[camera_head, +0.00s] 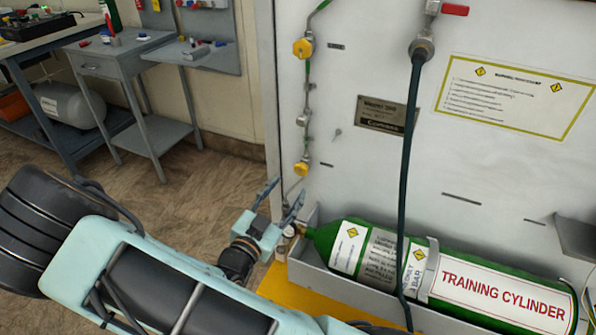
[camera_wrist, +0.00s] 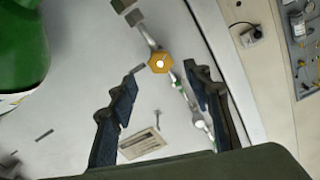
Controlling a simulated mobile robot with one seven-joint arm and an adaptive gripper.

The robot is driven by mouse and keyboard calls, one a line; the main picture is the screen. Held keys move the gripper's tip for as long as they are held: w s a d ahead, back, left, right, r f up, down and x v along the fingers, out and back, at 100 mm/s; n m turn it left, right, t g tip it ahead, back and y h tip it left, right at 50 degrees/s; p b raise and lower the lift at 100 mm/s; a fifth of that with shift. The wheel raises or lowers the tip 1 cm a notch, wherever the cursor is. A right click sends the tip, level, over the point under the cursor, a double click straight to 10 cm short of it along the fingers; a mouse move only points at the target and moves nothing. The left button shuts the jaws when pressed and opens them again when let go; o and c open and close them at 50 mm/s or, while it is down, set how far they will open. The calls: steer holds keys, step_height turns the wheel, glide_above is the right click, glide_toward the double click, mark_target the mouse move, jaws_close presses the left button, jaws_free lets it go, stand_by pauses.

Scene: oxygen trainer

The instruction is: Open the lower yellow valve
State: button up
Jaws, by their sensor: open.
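The lower yellow valve (camera_head: 301,169) is a small yellow knob on a thin metal pipe on the white panel. In the wrist view, a yellow hexagonal knob with a pale centre (camera_wrist: 160,62) appears between and just beyond my fingertips. My gripper (camera_head: 281,203) is open and empty, below and slightly left of the lower valve in the head view. Its two blue-grey fingers (camera_wrist: 160,75) are spread in the wrist view, with no visible contact on the knob. The upper yellow valve (camera_head: 303,48) sits higher on the same pipe.
A green training cylinder (camera_head: 490,290) lies in a grey tray (camera_head: 345,287) at the panel's base, right of my gripper. A dark hose (camera_head: 408,170) hangs down the panel. A nameplate (camera_head: 386,115) is mounted on the panel. A grey side table (camera_head: 128,50) stands at left.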

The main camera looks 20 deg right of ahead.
mark_target(300, 173)
steer(key=b+x, duration=0.1)
steer(key=x, duration=0.8)
steer(key=shift+w+d+b, duration=0.15)
steer(key=shift+b, duration=0.25)
steer(key=c, duration=1.2)
steer(key=shift+o, duration=0.2)
steer(key=shift+r+n+p, duration=0.1)
steer(key=shift+n+p, duration=0.65)
steer(key=shift+n, duration=0.05)
steer(key=n+p, duration=0.1)
steer(key=n, duration=0.2)
steer(key=o, duration=1.2)
steer(key=shift+c, duration=0.2)
